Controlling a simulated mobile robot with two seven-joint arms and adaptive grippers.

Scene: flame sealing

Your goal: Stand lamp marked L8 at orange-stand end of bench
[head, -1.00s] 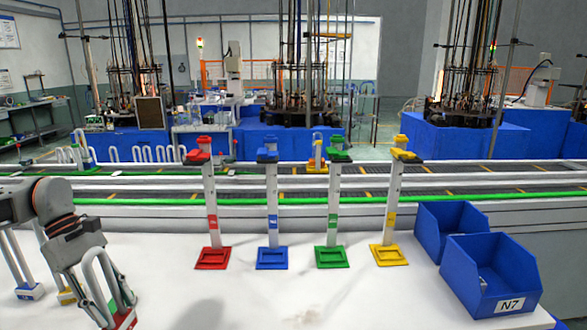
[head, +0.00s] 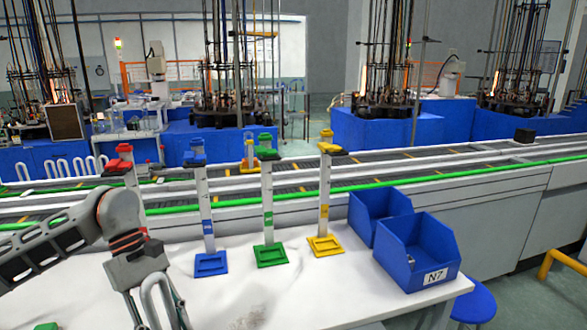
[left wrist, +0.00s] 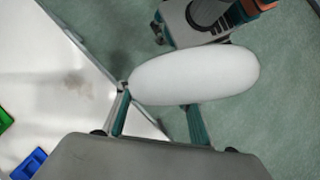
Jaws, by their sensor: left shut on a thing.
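A white U-shaped lamp tube (head: 174,303) is in my left gripper (head: 143,300) at the bottom left of the head view. Its base is cut off and no L8 mark is readable. In the left wrist view the teal fingers close on the white tube (left wrist: 195,76), which hangs over green floor beside the bench edge (left wrist: 85,48). A grey and teal part, seemingly of my right gripper (left wrist: 165,25), shows beyond the tube; its jaw state is unclear.
Two blue bins, one (head: 378,208) behind the other marked N7 (head: 405,265), stand near the right end of the white bench (head: 330,285). A blue stool (head: 474,302) is beside that end. A conveyor (head: 450,165) runs behind. Bench space before the stands is clear.

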